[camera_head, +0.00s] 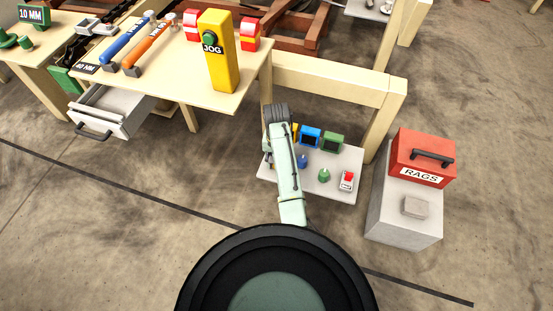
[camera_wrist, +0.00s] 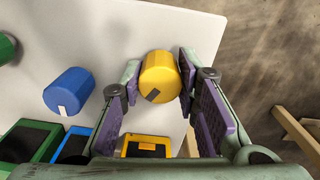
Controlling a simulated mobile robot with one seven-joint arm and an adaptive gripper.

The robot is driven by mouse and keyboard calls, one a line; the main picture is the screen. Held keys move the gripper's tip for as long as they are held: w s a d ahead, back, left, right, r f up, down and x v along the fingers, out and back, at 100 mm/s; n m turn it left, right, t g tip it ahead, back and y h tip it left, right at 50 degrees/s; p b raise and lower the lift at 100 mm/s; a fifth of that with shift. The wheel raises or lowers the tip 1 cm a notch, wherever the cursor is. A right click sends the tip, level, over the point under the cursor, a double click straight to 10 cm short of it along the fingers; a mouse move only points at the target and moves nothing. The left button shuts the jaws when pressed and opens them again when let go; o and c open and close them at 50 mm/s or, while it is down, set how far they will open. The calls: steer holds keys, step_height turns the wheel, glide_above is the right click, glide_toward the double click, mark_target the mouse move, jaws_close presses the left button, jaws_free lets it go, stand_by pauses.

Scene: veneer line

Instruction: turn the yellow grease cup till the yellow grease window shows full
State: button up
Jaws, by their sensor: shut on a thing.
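The yellow grease cup (camera_wrist: 159,72) sits between the fingertips of my gripper (camera_wrist: 160,78) in the wrist view. The gripper is shut on it, with one purple-padded finger on each side. A dark grey mark shows on the cup's near side. The yellow grease window (camera_wrist: 147,143) is a yellow-framed box below the cup in the picture, partly cut off by my gripper. In the head view, my arm hides the cup and most of the yellow window (camera_head: 294,130).
A blue cup (camera_wrist: 69,91) and a green cup (camera_head: 324,175) stand on the same pale shelf (camera_head: 338,194). Behind them are blue (camera_head: 310,136) and green (camera_head: 333,141) windows. A red-button box (camera_head: 347,180) is at right. A RAGS box (camera_head: 421,157) stands beyond.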

steer(key=o, duration=1.2)
steer(key=shift+c, duration=0.2)
step_height(320, 180, up, 12)
stand_by(0.7)
